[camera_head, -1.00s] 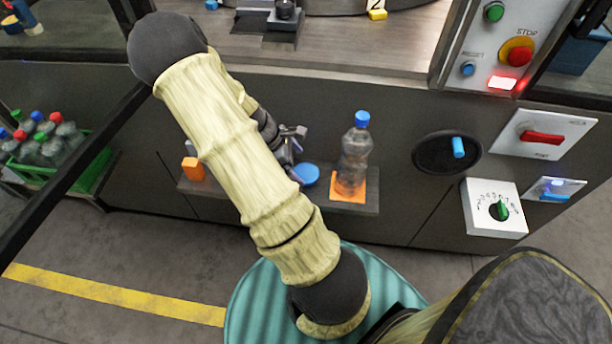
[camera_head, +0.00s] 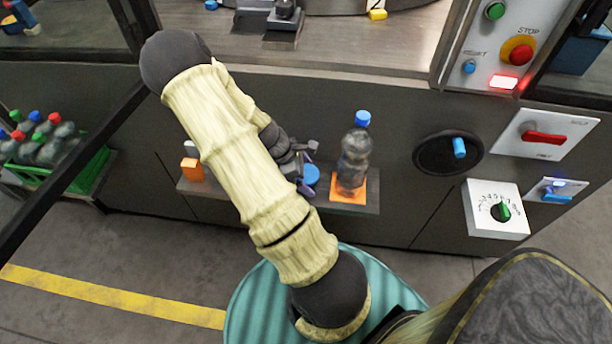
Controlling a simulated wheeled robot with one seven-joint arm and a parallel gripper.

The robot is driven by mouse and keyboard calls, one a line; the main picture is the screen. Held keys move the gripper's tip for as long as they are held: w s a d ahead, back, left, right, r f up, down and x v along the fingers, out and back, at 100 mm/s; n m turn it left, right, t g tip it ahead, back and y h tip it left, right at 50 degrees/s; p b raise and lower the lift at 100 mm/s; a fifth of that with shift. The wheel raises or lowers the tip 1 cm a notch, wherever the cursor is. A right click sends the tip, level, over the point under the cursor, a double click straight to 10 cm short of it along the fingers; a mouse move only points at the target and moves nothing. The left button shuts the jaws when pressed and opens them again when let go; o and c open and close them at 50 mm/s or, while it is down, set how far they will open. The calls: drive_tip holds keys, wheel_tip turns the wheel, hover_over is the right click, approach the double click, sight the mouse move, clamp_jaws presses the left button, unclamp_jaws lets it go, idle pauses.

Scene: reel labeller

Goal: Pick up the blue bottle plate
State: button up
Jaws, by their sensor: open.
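The blue bottle plate (camera_head: 312,175) is a small round blue disc on the narrow grey shelf, left of the bottle. My gripper (camera_head: 308,168) is at the plate, partly in front of its left side; its jaws are open. I cannot tell whether the fingers touch the plate. My arm hides part of the shelf to the left of the plate.
A clear bottle with a blue cap (camera_head: 355,160) stands upright on an orange plate (camera_head: 346,194) close to the right. An orange block (camera_head: 192,169) is at the left end of the shelf (camera_head: 225,193). A green crate (camera_head: 98,170) of bottles stands far left. Knobs and switches are at right.

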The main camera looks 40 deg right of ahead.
sight(306, 174)
idle(0.3)
drive_tip(key=c, duration=1.1)
wheel_tip(306, 174, up, 10)
drive_tip(key=shift+r+p, duration=0.1)
drive_tip(key=shift+p, duration=0.8)
